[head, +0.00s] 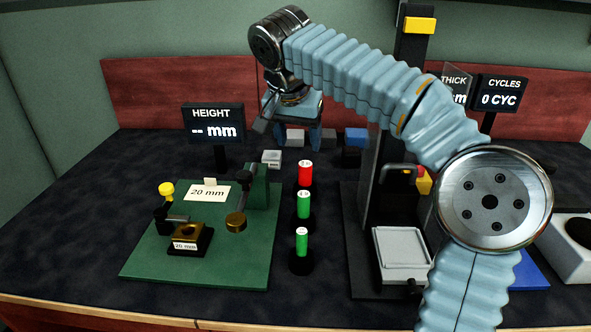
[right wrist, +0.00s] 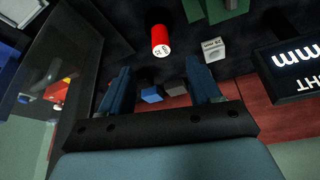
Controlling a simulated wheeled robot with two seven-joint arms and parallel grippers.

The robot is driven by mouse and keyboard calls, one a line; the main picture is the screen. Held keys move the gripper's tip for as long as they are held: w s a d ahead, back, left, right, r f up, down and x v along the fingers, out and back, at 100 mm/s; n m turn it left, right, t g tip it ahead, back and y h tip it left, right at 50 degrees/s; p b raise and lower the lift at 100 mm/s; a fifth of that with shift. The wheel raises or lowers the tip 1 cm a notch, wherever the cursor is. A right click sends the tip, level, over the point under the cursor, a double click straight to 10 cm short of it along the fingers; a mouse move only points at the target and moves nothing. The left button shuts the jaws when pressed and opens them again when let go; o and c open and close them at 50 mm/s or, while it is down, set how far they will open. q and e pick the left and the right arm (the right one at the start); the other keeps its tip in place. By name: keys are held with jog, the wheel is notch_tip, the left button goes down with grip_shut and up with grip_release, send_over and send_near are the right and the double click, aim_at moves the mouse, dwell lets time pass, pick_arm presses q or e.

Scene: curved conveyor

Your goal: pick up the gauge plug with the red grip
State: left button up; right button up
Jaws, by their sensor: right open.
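The gauge plug with the red grip (head: 305,174) stands upright in a dark base on the table, behind two green-gripped plugs (head: 303,205) in a row. In the right wrist view the red grip (right wrist: 160,41) shows its pale marked top, just beyond and between the fingertips. My right gripper (head: 295,141) is open and empty, behind the red plug in the head view, pointing down. It also shows open in the right wrist view (right wrist: 158,66), with the grip not between its fingers. My left gripper is not in view.
A green gauge stand (head: 250,270) with a 20 mm card is left of the plugs. A dark press-like station (head: 365,265) is to the right. A small pale block (head: 272,158) lies near my right gripper. Height display (head: 213,122) stands behind the green stand.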

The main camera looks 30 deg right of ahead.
aim_at(304, 167)
jog(key=x, duration=1.2)
jog(key=shift+w+d+f+b, duration=0.1)
jog(key=shift+w+f+b, duration=0.05)
jog(key=shift+f+b, duration=0.2)
jog(key=c, duration=1.2)
jog(key=shift+o, duration=0.2)
jog(key=shift+r, duration=0.1)
